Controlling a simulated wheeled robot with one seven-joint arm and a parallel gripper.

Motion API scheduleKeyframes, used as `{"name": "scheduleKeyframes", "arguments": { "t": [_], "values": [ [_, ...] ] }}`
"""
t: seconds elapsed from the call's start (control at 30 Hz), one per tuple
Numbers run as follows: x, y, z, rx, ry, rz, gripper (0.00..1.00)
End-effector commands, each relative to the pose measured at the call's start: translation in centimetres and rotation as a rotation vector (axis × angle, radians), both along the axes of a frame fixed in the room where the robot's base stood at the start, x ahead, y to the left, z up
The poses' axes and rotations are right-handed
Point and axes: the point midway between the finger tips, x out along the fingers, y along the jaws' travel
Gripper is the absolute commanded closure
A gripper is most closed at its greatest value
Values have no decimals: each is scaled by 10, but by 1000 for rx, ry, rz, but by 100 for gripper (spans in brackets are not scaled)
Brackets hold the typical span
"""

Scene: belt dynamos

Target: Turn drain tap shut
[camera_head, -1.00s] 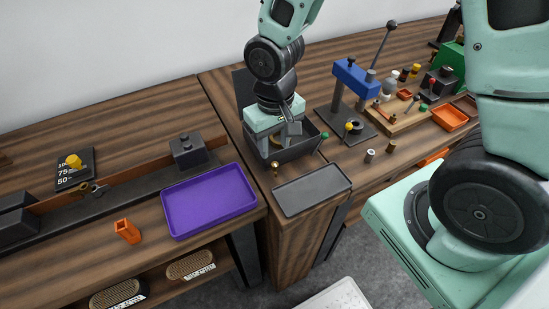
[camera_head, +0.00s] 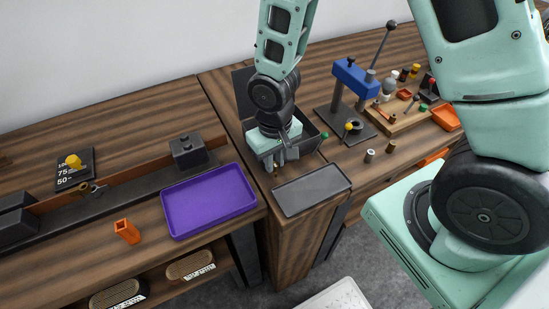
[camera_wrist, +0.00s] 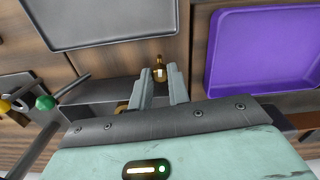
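A small brass tap (camera_wrist: 160,73) shows in the wrist view on the front side of a dark open tank (camera_head: 311,143). My gripper (camera_wrist: 162,74) points at it, with one finger on each side and a gap between them. The fingers look open; whether either touches the tap cannot be told. In the head view my gripper (camera_head: 281,162) is low over the tank's front left part, and the hand hides the tap there. A second brass piece (camera_wrist: 122,107) is partly hidden behind a finger in the wrist view.
A grey tray (camera_head: 312,190) lies in front of the tank, and a purple tray (camera_head: 208,202) lies to the left. A green knob (camera_head: 324,135) sits at the tank's right edge. A blue press (camera_head: 355,78) stands behind right. A gap separates the benches at the front.

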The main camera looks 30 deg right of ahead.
Motion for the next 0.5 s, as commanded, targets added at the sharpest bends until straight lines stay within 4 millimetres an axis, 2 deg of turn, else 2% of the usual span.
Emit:
{"name": "scheduleKeyframes", "arguments": {
  "t": [0.3,0.5],
  "values": [
    [0,0,0,0,0,129,100],
    [0,0,1,0,0,133,100]
  ]
}}
